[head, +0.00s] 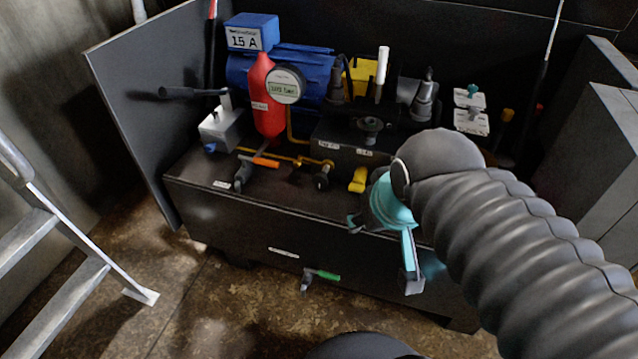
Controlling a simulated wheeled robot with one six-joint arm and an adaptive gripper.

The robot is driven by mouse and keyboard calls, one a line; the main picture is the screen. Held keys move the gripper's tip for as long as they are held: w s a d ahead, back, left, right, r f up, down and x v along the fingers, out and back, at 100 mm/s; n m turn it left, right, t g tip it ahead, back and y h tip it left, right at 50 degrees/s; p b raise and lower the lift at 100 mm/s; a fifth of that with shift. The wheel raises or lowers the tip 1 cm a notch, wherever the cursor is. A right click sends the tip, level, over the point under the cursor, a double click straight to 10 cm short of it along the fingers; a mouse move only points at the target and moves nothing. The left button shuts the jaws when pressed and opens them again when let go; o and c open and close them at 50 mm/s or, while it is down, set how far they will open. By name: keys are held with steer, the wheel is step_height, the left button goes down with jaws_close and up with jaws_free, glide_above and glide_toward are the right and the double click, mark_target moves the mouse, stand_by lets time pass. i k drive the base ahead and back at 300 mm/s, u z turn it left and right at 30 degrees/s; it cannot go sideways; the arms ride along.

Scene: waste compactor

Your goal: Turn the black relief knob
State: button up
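A dark round knob (371,125) sits on the labelled black block (345,148) of the machine. A second small black knob (322,181) is at the end of the yellow pipe, lower and to the left. I cannot tell from the labels which one is the relief knob. My gripper (384,252) has teal and grey fingers, spread apart and empty. It is in front of the machine's front edge, below and to the right of both knobs, apart from them.
A yellow handle (358,180) is close to my gripper. An orange-handled valve (264,162), red cylinder (266,100), gauge (285,84) and blue motor (310,70) are further left. A green-handled valve (325,275) sticks out low in front. A ladder (50,240) stands left.

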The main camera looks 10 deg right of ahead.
mark_target(320, 181)
steer(key=u, duration=0.5)
steer(key=k, duration=0.85)
steer(key=z, duration=1.35)
